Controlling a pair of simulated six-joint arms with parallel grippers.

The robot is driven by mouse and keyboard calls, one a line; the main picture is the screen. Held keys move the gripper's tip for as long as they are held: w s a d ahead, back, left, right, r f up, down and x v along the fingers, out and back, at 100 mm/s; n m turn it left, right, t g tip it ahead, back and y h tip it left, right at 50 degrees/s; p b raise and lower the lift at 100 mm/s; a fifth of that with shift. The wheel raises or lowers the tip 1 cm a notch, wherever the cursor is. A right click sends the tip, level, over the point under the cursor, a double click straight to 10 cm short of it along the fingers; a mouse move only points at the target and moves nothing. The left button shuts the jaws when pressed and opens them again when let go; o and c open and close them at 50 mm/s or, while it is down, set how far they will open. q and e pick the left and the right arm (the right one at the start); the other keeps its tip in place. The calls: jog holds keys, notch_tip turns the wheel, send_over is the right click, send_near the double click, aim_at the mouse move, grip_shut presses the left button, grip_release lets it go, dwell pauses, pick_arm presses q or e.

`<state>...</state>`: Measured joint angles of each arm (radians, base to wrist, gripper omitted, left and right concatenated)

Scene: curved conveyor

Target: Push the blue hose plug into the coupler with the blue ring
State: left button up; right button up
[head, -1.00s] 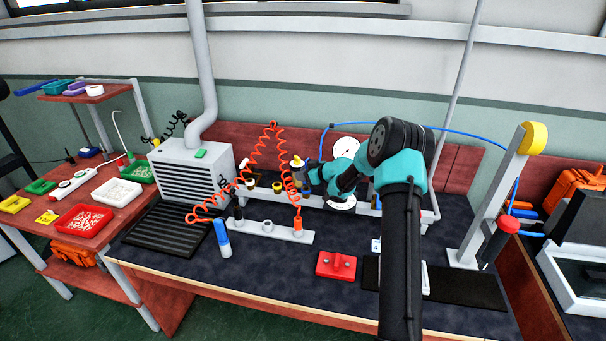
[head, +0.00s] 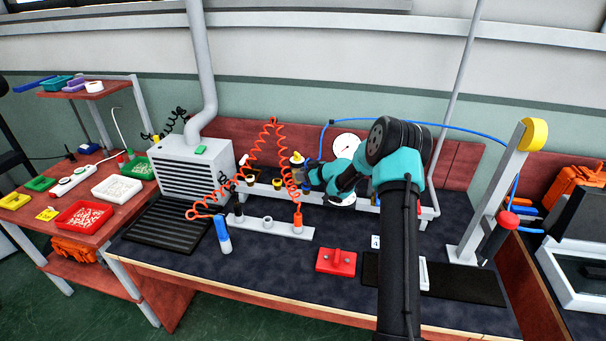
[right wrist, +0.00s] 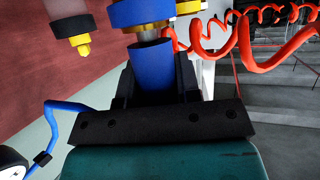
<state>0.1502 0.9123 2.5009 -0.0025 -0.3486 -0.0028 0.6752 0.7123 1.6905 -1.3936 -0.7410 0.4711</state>
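In the right wrist view, the blue hose plug (right wrist: 152,62) stands between the dark fingers of my right gripper (right wrist: 155,85), which is shut on it. The coupler's blue ring (right wrist: 142,12) is straight ahead, with a metal and brass part between it and the plug. The two line up and seem to touch, but I cannot tell how deep the plug sits. In the head view my right gripper (head: 305,177) is at the rail at the back of the bench, and my arm hides the plug. My left gripper is not in view.
A neighbouring coupler with a yellow tip (right wrist: 80,42) hangs close to the left in the wrist view. A blue hose (head: 450,131) arcs to the right. A red block (head: 336,261) lies on the open bench front.

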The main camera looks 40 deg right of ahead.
jog(key=o, duration=0.5)
jog(key=shift+s, duration=0.1)
jog(key=v, duration=1.7)
jog(key=shift+s, duration=0.15)
